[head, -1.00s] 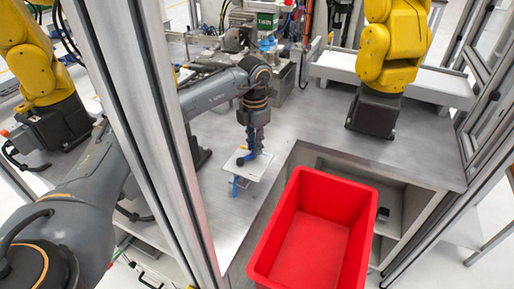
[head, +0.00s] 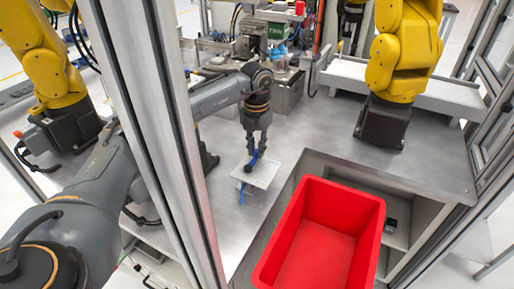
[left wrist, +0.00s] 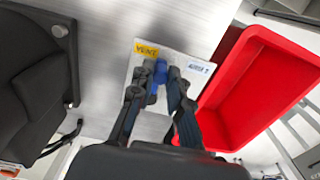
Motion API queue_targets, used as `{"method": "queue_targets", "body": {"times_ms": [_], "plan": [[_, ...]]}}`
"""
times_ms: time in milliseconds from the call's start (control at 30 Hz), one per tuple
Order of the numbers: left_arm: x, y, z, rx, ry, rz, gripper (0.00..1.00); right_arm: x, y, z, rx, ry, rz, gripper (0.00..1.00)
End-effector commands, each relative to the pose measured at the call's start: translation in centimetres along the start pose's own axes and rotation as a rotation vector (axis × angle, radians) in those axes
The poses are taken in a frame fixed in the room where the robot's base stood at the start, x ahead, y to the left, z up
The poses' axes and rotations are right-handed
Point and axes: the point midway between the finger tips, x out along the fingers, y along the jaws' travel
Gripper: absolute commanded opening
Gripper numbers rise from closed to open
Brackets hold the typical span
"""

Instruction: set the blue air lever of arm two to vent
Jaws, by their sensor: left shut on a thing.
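The blue air lever (head: 251,163) sits on a small white plate (head: 266,176) on the steel table. My left gripper (head: 256,152) points down over the plate and is shut on the lever. In the left wrist view the lever (left wrist: 160,72) shows between the dark fingers (left wrist: 161,80). That view also shows a yellow VENT label (left wrist: 147,50) at the plate's upper left and a blue-and-white label (left wrist: 199,68) at its right. The fingers hide part of the lever and the plate's middle. My right gripper is not in view.
An empty red bin (head: 377,215) stands close to the right of the plate. A yellow robot arm (head: 404,55) on a black base stands behind it, another (head: 40,65) at the left. A metal frame post (head: 150,130) rises in front of my left arm.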

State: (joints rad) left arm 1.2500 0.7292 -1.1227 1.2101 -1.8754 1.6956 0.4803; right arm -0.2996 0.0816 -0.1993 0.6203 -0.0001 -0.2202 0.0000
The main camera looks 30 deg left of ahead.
Motion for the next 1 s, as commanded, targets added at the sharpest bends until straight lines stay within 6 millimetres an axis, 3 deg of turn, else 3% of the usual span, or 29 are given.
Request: {"method": "queue_targets", "body": {"times_ms": [267, 300, 400, 767, 1000], "plan": [[-0.1, 0.1, 0.1, -0.003, -0.003, 0.001, 0.00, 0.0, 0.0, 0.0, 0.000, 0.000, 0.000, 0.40], [-0.1, 0.1, 0.1, -0.003, -0.003, 0.001, 0.19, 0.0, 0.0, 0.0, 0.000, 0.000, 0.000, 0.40], [-0.1, 0.1, 0.1, -0.002, -0.003, 0.001, 0.39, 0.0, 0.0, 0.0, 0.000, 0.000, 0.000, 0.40], [-0.4, 0.1, 0.1, 0.000, -0.002, 0.000, 0.40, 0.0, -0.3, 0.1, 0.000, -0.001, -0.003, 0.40], [-4.2, 0.0, 0.1, 0.000, -0.006, 0.000, 0.40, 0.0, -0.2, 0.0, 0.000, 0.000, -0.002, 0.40]]}}
